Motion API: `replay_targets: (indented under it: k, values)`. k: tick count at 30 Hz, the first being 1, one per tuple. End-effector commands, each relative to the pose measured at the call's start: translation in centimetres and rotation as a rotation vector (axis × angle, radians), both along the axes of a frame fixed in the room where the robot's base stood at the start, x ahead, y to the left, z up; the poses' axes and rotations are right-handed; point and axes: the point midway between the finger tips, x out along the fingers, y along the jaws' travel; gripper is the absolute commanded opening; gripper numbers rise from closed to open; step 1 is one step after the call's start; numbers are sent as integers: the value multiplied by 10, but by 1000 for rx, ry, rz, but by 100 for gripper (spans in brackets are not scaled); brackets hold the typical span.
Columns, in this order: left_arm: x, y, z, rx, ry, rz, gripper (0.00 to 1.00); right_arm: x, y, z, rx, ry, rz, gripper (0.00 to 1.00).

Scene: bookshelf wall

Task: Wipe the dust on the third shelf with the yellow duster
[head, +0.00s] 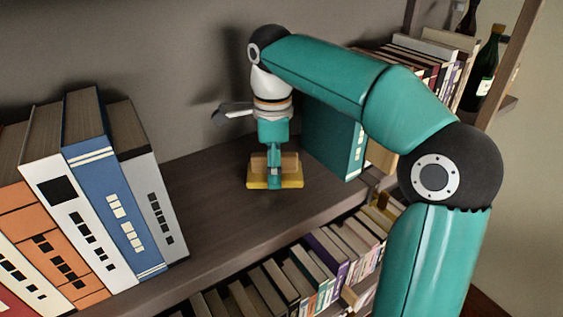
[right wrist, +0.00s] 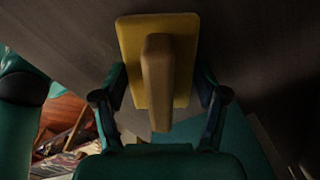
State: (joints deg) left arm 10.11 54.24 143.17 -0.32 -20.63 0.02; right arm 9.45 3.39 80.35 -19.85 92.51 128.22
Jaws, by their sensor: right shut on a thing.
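The yellow duster (head: 259,184) is a flat yellow block with a tan handle on top. It is on or just above the dark wooden shelf (head: 222,215), in the gap between the books; I cannot tell if it touches. My right gripper (head: 274,168) points down and is shut on the duster's handle. In the right wrist view the duster (right wrist: 185,60) shows between the two fingers of the gripper (right wrist: 160,105), its pad against the shelf side. No dust can be made out on the visible shelf surface. My left gripper is not in view.
Several large books (head: 110,190) stand at the left of the shelf. A teal book (head: 335,140) stands right behind the gripper. A lower row of books (head: 290,275) lies below the shelf's front edge. A dark bottle (head: 484,72) stands at the back right.

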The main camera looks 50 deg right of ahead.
Motion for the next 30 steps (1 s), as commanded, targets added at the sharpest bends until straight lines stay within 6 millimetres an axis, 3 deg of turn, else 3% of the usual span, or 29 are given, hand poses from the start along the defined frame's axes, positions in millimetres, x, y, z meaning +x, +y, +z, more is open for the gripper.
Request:
replay_targets:
  k: [6, 30]
  values:
    - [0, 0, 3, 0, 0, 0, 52, 6, 19, -1, 5, 4, 5, 30]
    - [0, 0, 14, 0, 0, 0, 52, 19, 57, 3, 3, 3, 2, 30]
